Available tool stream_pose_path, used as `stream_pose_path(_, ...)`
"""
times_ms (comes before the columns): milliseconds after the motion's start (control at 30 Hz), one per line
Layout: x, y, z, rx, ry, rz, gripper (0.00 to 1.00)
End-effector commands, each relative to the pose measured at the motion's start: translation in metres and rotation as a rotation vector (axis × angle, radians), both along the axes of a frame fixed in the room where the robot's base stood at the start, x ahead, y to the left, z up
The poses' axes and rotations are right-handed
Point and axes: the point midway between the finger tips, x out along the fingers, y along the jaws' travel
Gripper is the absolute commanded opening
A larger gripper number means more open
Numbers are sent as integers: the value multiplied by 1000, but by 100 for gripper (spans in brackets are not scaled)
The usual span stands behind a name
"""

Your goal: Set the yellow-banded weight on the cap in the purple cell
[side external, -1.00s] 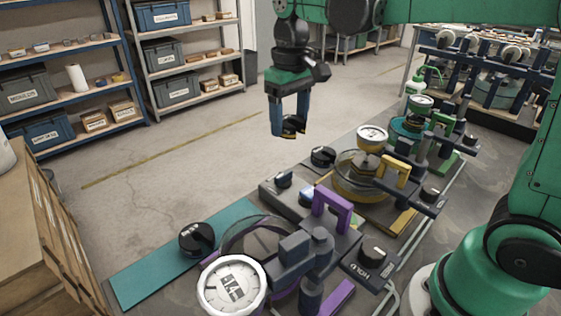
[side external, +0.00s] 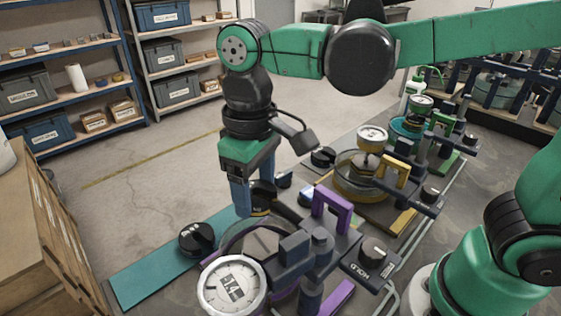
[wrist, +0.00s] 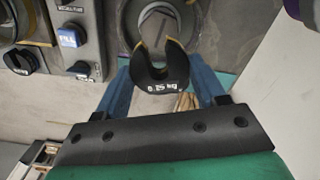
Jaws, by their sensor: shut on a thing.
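My gripper (side external: 257,190) is shut on a dark slotted weight (side external: 263,198) with a yellow edge low on its side. In the wrist view the weight (wrist: 160,80) reads 0.25 kg and sits between my blue fingers (wrist: 162,72). The purple cell (side external: 331,212) has a purple handle, a round glass wall and a white dial at its front. The weight hangs above the back edge of its glass. A grey disc, seemingly the cap (wrist: 152,20), shows beyond the weight's slot in the wrist view; the weight partly covers it. Contact between them cannot be seen.
Another dark weight (side external: 197,239) sits on the teal strip (side external: 150,272) at left. The cell's dark block and post (side external: 320,240) stand right of the glass. A HOLD knob (side external: 373,253) is at its right. A yellow cell (side external: 362,180) and a green one (side external: 440,125) stand behind.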

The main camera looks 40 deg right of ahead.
Motion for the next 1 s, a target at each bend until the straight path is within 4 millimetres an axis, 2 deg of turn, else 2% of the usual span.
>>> stream_pose_path(800,0,0,-65,0,0,0,0)
stream_pose_path(1000,0,0,-75,0,0,0,0)
